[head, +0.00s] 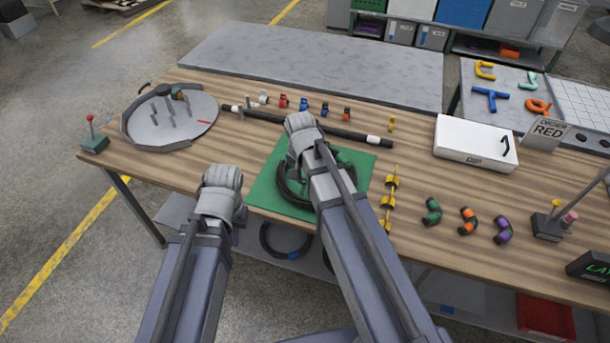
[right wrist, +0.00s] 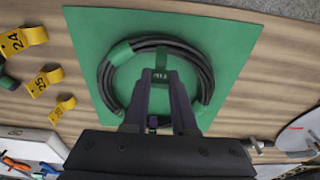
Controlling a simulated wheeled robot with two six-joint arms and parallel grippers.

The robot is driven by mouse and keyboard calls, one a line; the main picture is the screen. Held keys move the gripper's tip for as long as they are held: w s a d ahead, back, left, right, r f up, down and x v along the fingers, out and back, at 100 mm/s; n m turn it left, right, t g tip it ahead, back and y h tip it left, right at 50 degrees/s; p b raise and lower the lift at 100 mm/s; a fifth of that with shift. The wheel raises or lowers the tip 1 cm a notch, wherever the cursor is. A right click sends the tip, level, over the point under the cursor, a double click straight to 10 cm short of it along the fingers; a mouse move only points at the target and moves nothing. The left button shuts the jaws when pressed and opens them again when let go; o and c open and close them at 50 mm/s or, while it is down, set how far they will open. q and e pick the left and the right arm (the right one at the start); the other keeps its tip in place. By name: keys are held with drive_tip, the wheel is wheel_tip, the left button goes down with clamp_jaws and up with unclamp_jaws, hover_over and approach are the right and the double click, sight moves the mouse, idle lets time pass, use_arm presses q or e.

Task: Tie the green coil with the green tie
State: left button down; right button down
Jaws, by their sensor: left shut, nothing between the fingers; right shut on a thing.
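The coil (right wrist: 104,80) is a loop of black hose with a green band (right wrist: 120,53) on it. It lies flat on a green mat, and in the head view the coil (head: 291,190) is partly covered by my right arm. My right gripper (head: 301,124) is over the mat. In the right wrist view its fingers (right wrist: 161,78) are shut on a small dark green piece with pale marks, apparently the green tie, at the coil's inner edge. Whether it goes around the hose is not clear. My left gripper (head: 222,178) is shut and empty, left of the mat near the table's front edge.
The green mat (head: 262,194) lies on a wooden table. Behind it are a black rod (head: 350,134) and several small coloured clips. Yellow numbered tags (head: 391,181) stand right of the mat. A round grey fixture (head: 145,127) stands left; a white box (head: 474,140) stands right.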

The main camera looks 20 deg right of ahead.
sight(304, 184)
drive_tip(key=shift+f, duration=0.15)
drive_tip(key=shift+f+b, duration=1.8)
drive_tip(key=shift+b, duration=0.15)
drive_tip(key=shift+f+b, duration=0.3)
drive_tip(key=shift+b, duration=0.05)
drive_tip(key=shift+f+b, duration=0.7)
drive_tip(key=shift+f, duration=0.05)
drive_tip(key=shift+f+b, duration=0.8)
idle(0.7)
drive_tip(key=c, duration=0.6)
unclamp_jaws()
drive_tip(key=shift+c, duration=0.2)
drive_tip(key=shift+r, duration=0.15)
